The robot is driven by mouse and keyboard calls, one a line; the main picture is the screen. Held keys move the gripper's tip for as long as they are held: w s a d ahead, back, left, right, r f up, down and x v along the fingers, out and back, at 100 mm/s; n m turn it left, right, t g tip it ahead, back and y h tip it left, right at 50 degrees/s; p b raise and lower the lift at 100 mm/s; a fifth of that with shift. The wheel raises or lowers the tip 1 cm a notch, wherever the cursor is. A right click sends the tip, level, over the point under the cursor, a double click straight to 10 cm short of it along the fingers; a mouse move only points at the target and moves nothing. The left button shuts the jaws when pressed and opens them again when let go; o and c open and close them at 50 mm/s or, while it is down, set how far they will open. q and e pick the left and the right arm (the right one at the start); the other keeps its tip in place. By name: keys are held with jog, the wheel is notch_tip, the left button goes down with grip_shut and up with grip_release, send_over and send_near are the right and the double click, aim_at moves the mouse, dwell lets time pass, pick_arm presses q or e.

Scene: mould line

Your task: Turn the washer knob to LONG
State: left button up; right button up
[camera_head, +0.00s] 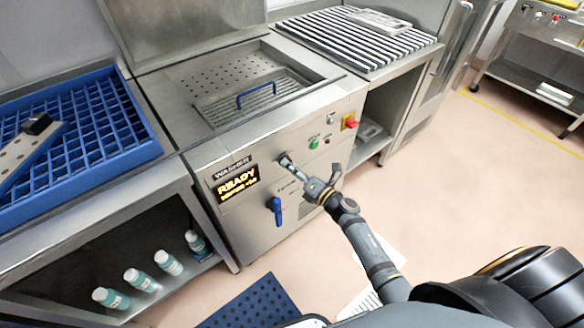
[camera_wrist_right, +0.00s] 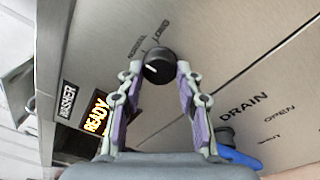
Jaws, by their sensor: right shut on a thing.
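The washer (camera_head: 240,235) has a steel front panel with a lit READY display (camera_head: 238,185). Its black round knob (camera_wrist_right: 158,66) is on this panel, and in the right wrist view the words NORMAL and LONG are printed beyond it. A short white mark shows on the knob's face at its lower left, not towards LONG. My right gripper (camera_head: 290,163) reaches the panel to the right of the display. In the right wrist view my right gripper (camera_wrist_right: 158,72) is shut on the knob, one finger on each side. In the head view the gripper mostly hides the knob. My left gripper is not in view.
A blue drain handle (camera_head: 276,210) sticks out below the knob. A green button (camera_head: 314,144) and a red switch (camera_head: 350,122) are to the right. A blue rack (camera_head: 140,135) stands on the left bench, with several bottles below. The floor at right is clear.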

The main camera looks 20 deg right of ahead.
jog(key=shift+m, duration=0.4)
jog(key=shift+m+t+p, duration=0.5)
jog(key=shift+m+p, duration=0.9)
jog(key=shift+m, duration=3.3)
jog(key=shift+f, duration=0.1)
jog(key=o, duration=1.1)
jog(key=shift+o, duration=0.2)
jog(key=r+v, duration=0.1)
jog(key=v, duration=1.1)
jog(key=shift+f, duration=0.4)
